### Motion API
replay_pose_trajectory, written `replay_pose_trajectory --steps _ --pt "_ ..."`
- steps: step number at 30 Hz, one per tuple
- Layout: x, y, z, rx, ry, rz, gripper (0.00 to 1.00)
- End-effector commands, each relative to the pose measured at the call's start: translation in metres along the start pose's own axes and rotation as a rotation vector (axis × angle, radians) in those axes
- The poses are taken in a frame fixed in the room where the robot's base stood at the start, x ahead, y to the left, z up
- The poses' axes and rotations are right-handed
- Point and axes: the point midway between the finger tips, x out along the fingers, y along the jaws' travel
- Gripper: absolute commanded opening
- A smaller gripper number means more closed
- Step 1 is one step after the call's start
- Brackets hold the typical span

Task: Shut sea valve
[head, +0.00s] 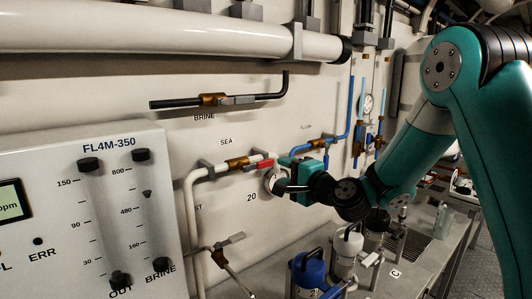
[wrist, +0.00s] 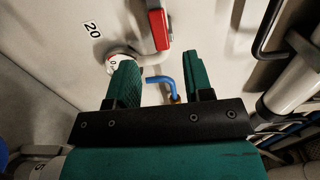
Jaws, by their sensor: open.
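The sea valve has a brass body (head: 237,163) on a white pipe under the SEA label. Its red handle (head: 264,164) points right, roughly in line with the pipe. In the wrist view the red handle (wrist: 161,28) is at the top, ahead of the fingertips and roughly between them in the picture. My gripper (head: 284,174) is close to the handle's right end. In the wrist view my gripper (wrist: 161,68) is open with its green fingers spread and nothing held. The valve's brass body is not clearly visible there.
A white round fitting (wrist: 113,62) shows by the left finger. A blue pipe (wrist: 160,79) shows between the fingers. The brine valve (head: 214,100) is above, and the FL4M-350 panel (head: 110,220) stands left. A blue bottle (head: 308,272) is on the bench below.

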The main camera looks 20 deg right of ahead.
Motion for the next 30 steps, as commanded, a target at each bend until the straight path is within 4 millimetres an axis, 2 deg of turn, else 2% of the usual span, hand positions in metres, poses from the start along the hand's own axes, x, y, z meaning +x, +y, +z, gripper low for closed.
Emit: replay_pose_trajectory --steps 1,6,12,16,24,26,30 --pt "0.013 -0.007 0.001 -0.001 -0.004 0.001 0.47" --pt "0.048 -0.006 0.001 -0.002 -0.003 0.0 0.47" --pt "0.073 -0.003 0.0 -0.002 -0.002 0.001 0.47" --pt "0.08 -0.001 0.0 -0.002 -0.001 0.0 0.47" --pt "0.081 0.0 0.0 -0.002 0.0 0.001 0.47" --pt "0.081 0.0 0.0 -0.002 0.0 0.001 0.35" --pt "0.081 0.0 0.0 -0.002 0.0 0.001 0.03"
